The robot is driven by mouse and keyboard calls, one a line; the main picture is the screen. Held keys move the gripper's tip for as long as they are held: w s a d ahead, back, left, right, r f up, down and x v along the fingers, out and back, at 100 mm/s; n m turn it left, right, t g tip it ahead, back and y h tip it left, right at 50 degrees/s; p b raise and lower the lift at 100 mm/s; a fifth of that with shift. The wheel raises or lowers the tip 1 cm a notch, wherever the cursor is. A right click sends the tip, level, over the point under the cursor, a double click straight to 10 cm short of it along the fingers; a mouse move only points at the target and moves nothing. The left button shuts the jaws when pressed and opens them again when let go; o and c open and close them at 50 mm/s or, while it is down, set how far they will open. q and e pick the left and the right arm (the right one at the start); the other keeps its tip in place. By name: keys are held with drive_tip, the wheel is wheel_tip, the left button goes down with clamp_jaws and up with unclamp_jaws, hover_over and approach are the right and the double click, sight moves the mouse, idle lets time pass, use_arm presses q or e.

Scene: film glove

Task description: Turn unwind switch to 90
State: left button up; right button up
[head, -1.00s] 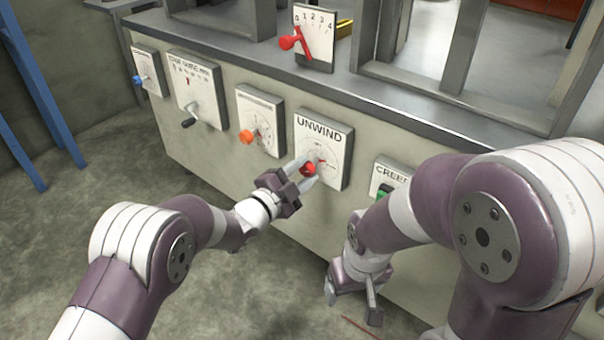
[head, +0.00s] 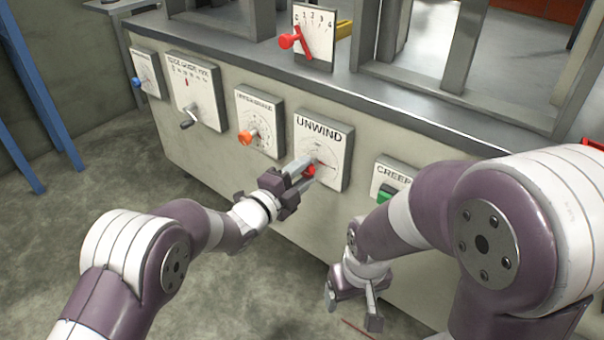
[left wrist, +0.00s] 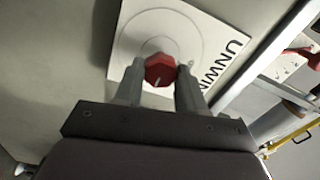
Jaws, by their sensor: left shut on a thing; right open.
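The unwind switch is a red knob (head: 309,170) on a white panel (head: 334,135) labelled UNWIND, fixed to the front of the machine. My left gripper (head: 301,168) is at the panel with its fingers on either side of the knob. In the left wrist view the red knob (left wrist: 160,68) sits between the two fingertips of the gripper (left wrist: 160,76), shut on it. A small white mark shows on the knob's face. The dial's numbers are too small to read. My right gripper (head: 352,307) is open and empty, low in front of the machine.
A panel with an orange knob (head: 246,137) is left of the UNWIND panel. A CREEP panel with a green button (head: 386,193) is to its right, partly behind my right arm. A red lever (head: 289,41) on a 0-to-4 scale stands on the machine top.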

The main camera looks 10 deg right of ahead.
use_arm(q)
drive_tip(key=shift+f, duration=0.1)
drive_tip(key=o, duration=1.1)
drive_tip(key=shift+c, duration=0.2)
drive_tip(key=shift+s+a+r+p, duration=0.2)
drive_tip(key=shift+a+p, duration=0.1)
drive_tip(key=shift+p, duration=0.05)
drive_tip(key=p+v, duration=0.5)
drive_tip(key=v, duration=0.7)
drive_tip(key=shift+f, duration=0.2)
drive_tip(key=shift+s, duration=0.1)
